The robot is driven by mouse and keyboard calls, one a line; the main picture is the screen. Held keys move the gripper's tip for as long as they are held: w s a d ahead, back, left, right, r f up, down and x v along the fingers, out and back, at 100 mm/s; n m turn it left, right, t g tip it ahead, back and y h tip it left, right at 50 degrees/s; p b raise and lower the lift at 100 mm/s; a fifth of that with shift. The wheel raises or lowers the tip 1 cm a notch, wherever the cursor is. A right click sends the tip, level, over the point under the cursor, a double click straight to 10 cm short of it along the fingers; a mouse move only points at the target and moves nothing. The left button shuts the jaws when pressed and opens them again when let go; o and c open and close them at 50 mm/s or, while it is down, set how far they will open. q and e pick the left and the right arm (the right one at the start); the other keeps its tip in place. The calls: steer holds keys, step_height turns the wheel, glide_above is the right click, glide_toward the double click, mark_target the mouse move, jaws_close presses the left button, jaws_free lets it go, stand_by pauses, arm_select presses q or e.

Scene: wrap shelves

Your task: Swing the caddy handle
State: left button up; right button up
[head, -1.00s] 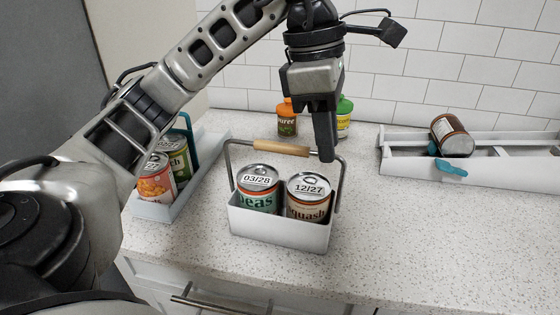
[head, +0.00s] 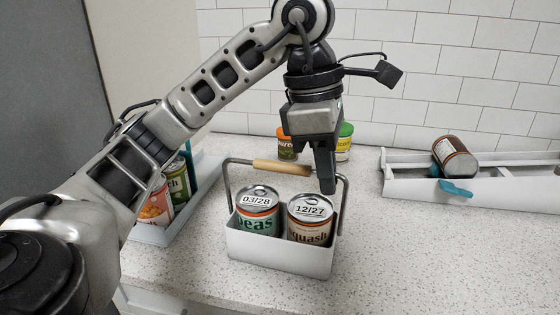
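The caddy (head: 278,252) is a white open box on the speckled counter, in the middle of the head view. Its grey wire handle with a wooden grip (head: 283,168) stands raised over the box. A peas can (head: 257,221) and a squash can (head: 309,232) stand inside. My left gripper (head: 325,188) points down at the handle's right end, its fingertips in front of the wire beside the squash can. I see one finger clearly; whether the fingers are apart, or touch the handle, I cannot tell. My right gripper is not in view.
A pale blue tray (head: 156,236) with cans stands left of the caddy, partly behind my arm. Orange-lidded (head: 287,142) and green-lidded (head: 344,140) containers stand behind. A white rack (head: 420,187) with a tilted can (head: 454,157) is at right. Counter between caddy and rack is clear.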

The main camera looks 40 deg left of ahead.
arm_select(q)
steer(key=shift+w+a+f, duration=0.1)
steer(key=shift+w+a, duration=0.25)
steer(key=shift+w, duration=0.3)
steer(key=shift+w+a, duration=0.3)
steer(key=shift+w, duration=0.4)
steer(key=shift+w+a, duration=0.1)
steer(key=shift+w+a+f, duration=0.3)
steer(key=shift+w, duration=0.3)
steer(key=shift+w+a+f, duration=0.25)
steer(key=shift+w+a, duration=0.05)
steer(key=shift+w, duration=0.25)
